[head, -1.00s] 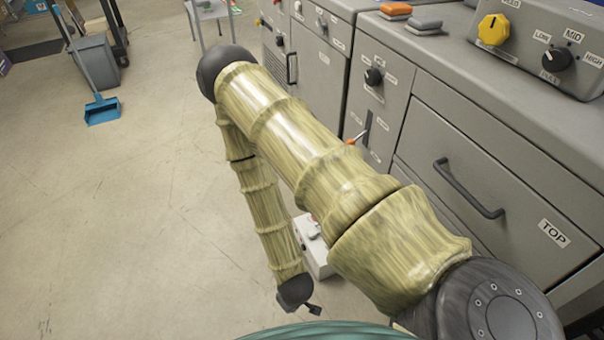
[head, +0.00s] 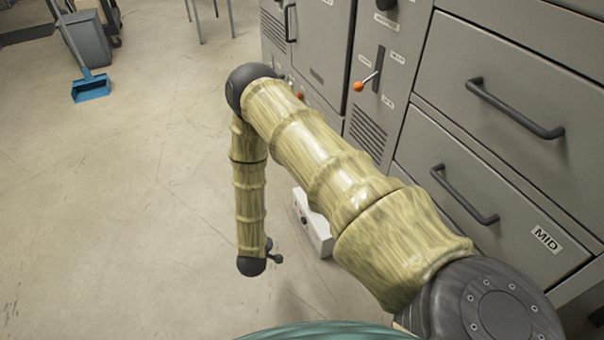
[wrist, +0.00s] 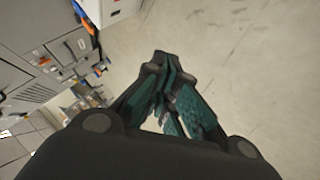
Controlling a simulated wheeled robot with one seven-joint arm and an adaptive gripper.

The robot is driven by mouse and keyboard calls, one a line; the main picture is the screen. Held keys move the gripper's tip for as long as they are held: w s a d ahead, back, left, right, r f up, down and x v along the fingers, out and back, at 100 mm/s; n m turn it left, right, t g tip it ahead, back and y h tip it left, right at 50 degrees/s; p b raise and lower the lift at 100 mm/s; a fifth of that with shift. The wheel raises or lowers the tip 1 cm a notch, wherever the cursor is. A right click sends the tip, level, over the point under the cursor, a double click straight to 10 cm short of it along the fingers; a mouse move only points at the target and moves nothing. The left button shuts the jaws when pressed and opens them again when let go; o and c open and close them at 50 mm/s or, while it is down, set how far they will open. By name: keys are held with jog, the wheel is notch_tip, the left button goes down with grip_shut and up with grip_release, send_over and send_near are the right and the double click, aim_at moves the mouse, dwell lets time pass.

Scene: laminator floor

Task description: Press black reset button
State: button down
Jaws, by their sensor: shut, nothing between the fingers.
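I cannot make out a button that is clearly the black reset button. A small white box (head: 318,236) stands on the floor beside the cabinets, partly behind my arm in the head view. A small dark spot shows on its face, too small to identify. My gripper (wrist: 165,75) shows in the wrist view with its dark, teal-padded fingers together and nothing between them. It points over bare floor, apart from the cabinets. In the head view my forearm hangs down left of the white box, and the fingers cannot be made out there.
Grey cabinets fill the right side, with drawer handles (head: 515,108) and an orange-tipped lever (head: 367,81). A blue dustpan (head: 91,88) and a grey bin (head: 86,40) stand at the upper left. The floor at the left is clear.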

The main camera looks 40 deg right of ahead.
aim_at(304, 221)
jog(key=w+d+f+h+b, duration=0.2)
jog(key=w+d+f+b, duration=0.2)
jog(key=f+b, duration=0.1)
jog(key=w+d+f+g+h+b, duration=0.1)
jog(key=w+d+f+h+b, duration=0.2)
jog(key=f+b, duration=0.3)
jog(key=shift+w+d+f+g+b, duration=0.3)
jog(key=shift+w+d+b, duration=0.15)
jog(key=shift+w+b, duration=0.35)
jog(key=shift+s, duration=0.1)
jog(key=s+d, duration=0.2)
jog(key=d, duration=0.6)
jog(key=shift+d, duration=0.3)
jog(key=shift+d, duration=0.1)
dwell(0.6)
jog(key=shift+s+d, duration=0.1)
jog(key=shift+d, duration=0.15)
